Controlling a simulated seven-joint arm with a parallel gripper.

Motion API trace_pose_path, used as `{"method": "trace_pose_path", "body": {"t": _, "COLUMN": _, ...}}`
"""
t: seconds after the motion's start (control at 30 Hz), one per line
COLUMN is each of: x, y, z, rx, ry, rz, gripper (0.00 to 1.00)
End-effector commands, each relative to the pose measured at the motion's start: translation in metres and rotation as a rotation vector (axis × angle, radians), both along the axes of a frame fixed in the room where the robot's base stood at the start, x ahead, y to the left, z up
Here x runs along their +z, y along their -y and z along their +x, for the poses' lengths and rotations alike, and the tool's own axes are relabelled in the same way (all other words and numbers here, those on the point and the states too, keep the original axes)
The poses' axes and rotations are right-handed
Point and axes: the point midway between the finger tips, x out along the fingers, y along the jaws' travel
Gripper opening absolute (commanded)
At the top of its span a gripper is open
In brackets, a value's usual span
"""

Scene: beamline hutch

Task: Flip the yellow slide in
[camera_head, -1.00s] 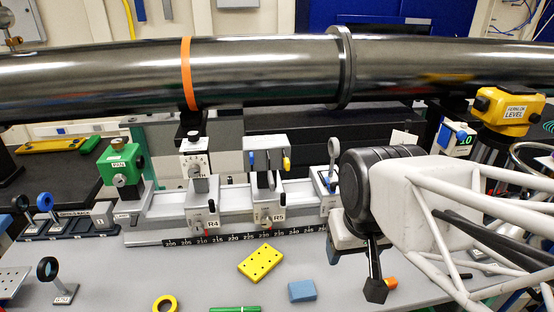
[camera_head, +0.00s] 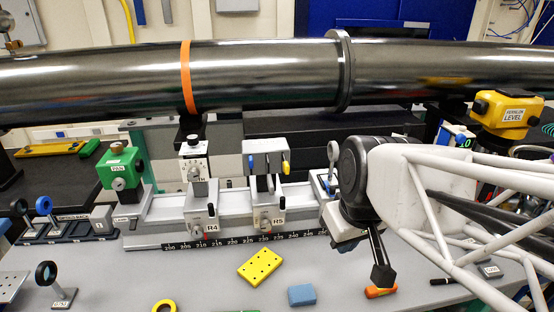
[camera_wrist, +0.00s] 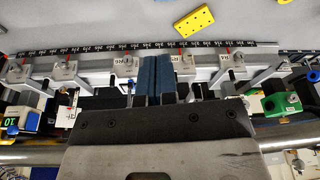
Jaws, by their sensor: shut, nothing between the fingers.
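The yellow slide (camera_head: 286,167) shows as a small yellow tab at the right side of a grey holder block (camera_head: 264,146) on the rail carrier marked R5. A blue tab (camera_head: 251,167) and a dark tab sit to its left on the same block. In the wrist view my gripper (camera_wrist: 156,58) has its two blue fingers together, empty, over the rail near the R5 and R6 labels. I cannot make out the yellow slide in that view.
A large dark pipe (camera_head: 260,75) crosses above the rail (camera_head: 160,240). A green PAN box (camera_head: 120,168) stands at left. A yellow level (camera_head: 502,108) is at right.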

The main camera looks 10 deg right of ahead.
Motion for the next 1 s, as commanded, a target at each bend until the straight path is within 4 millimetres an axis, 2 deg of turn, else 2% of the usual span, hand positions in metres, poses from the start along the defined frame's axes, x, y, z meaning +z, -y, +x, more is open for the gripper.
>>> {"method": "trace_pose_path", "body": {"t": 1.0, "x": 0.042, "y": -0.012, "z": 0.101, "rx": 0.789, "ry": 0.273, "rz": -0.033, "gripper": 0.0}}
